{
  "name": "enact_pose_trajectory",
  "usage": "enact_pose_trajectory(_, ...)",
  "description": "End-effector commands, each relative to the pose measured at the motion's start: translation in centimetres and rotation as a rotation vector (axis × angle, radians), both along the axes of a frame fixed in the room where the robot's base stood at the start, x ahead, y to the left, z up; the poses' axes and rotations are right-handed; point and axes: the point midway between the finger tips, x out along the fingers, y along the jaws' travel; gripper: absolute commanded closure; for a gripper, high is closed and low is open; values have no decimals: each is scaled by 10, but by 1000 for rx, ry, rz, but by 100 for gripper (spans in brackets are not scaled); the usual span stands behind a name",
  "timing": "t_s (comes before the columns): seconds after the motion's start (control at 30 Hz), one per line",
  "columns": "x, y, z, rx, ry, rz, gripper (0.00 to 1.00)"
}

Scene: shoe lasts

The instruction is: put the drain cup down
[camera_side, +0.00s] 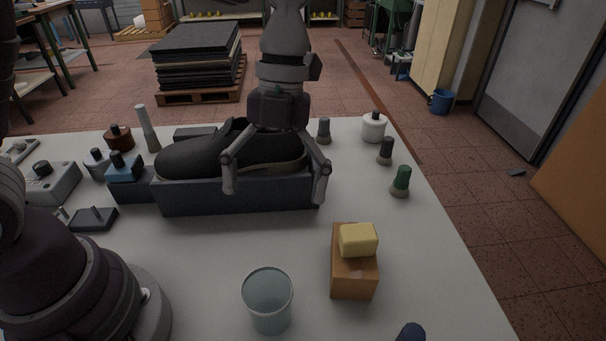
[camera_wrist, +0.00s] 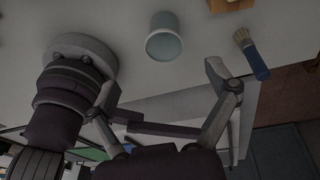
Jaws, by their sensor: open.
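The drain cup appears to be the pale translucent cup (camera_side: 267,302), upright on the table near the front edge in the side view. It also shows in the wrist view (camera_wrist: 163,44) at the top middle, beyond the fingers. My gripper (camera_side: 275,188) is open with its fingers spread wide and nothing between them. It hangs at the dark box, farther back than the cup and apart from it. In the wrist view my gripper (camera_wrist: 156,90) is also empty. The cup's whole rim is visible in the side view.
A dark box (camera_side: 240,196) holding black shoes stands behind the cup. A yellow block (camera_side: 358,240) sits on an orange block (camera_side: 353,275) right of the cup. A brush (camera_wrist: 252,55) lies nearby. Several small knobbed items line the back.

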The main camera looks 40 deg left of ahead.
Motion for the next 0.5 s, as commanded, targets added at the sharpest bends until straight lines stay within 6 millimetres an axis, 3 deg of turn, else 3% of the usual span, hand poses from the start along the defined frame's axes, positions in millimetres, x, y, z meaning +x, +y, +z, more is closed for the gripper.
enact_pose_trajectory(0.1,-8,32,27,52,-135,668,14)
enact_pose_trajectory(0.3,-31,91,44,-82,-258,1851,14)
enact_pose_trajectory(0.4,-41,110,42,-198,-249,2236,14)
enact_pose_trajectory(0.5,-47,121,40,-279,-230,2438,14)
